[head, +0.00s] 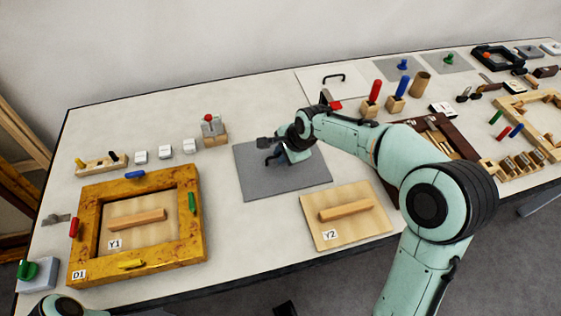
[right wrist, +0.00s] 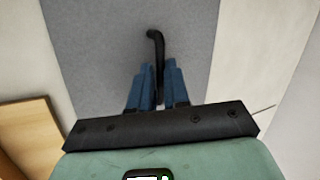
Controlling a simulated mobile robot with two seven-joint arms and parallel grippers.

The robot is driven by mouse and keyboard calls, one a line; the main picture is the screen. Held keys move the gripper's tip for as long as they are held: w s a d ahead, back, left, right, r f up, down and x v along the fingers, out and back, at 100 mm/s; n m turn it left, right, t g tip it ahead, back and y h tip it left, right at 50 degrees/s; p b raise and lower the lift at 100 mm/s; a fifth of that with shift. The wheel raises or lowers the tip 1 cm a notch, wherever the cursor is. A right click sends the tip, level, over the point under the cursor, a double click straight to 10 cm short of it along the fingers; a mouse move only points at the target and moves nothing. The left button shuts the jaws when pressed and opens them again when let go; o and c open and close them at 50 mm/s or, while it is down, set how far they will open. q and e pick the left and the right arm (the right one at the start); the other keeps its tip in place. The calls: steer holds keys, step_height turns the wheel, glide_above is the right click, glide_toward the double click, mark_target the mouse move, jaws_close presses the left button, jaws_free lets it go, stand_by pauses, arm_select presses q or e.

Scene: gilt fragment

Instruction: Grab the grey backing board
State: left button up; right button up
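The grey backing board (head: 245,182) lies flat on the table in the middle of the head view, with a black bent handle standing on it. In the right wrist view the board (right wrist: 100,45) fills the upper middle, and its black handle (right wrist: 156,45) runs down between my blue fingers. My right gripper (head: 272,150) is over the board. In the right wrist view its fingers (right wrist: 158,85) are close together, one on each side of the handle, with no clear gap. My left gripper is out of the picture; only part of my left arm shows at the lower left.
A yellow wooden frame marked D1 (head: 86,250) lies to the left, around board Y1 (head: 160,230). Board Y2 (head: 345,230) lies close to the grey board's front right. A red-topped wooden block (head: 215,138) and white blocks stand behind left. Dark trays and peg blocks crowd the right.

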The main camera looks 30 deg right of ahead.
jaws_close()
steer(key=shift+r, duration=0.1)
